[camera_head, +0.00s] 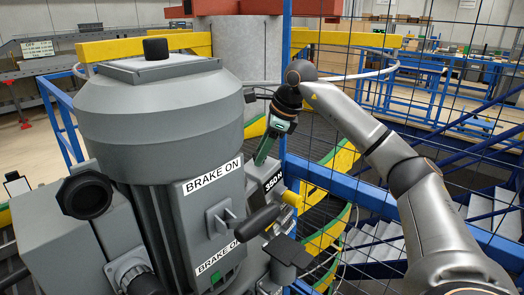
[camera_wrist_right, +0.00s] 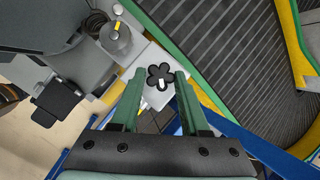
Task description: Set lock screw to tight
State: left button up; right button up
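A black lobed knob (camera_wrist_right: 160,76) with a small white mark sits on a light grey plate (camera_wrist_right: 142,62) in the right wrist view; it looks like the lock screw. I cannot make it out in the head view, where the machine and my gripper crowd that area. My right gripper (camera_wrist_right: 158,100) is open, its two green fingers apart with the knob beyond and between their tips; I see no contact. In the head view my right gripper (camera_head: 263,152) points down beside the grey machine, near the "350 N" label (camera_head: 273,182). My left gripper is not in view.
The grey motor housing (camera_head: 160,110) with "BRAKE ON" labels stands close on the left. A black lever (camera_head: 257,222) projects near the label. A blue-framed mesh fence (camera_head: 345,190) and the green-yellow spiral conveyor (camera_head: 325,235) lie to the right.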

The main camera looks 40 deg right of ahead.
grip_shut()
jog(key=shift+m, duration=0.4)
jog(key=shift+s+a+f+m+t+h+b, duration=0.1)
jog(key=shift+m+t+h+b, duration=0.35)
jog(key=shift+m, duration=0.55)
jog(key=m+h, duration=0.1)
jog(key=m+t+h, duration=0.1)
jog(key=m, duration=0.1)
jog(key=shift+a+m, duration=0.2)
jog(key=shift+m, duration=0.1)
jog(key=m+h, duration=0.1)
jog(key=m, duration=0.1)
jog(key=m+h, duration=0.1)
jog(key=m, duration=0.1)
jog(key=m+h+b, duration=0.1)
jog(key=m, duration=0.1)
jog(key=shift+a+g+h, duration=0.25)
jog(key=shift+m, duration=0.3)
jog(key=shift+o, duration=2.1)
grip_release()
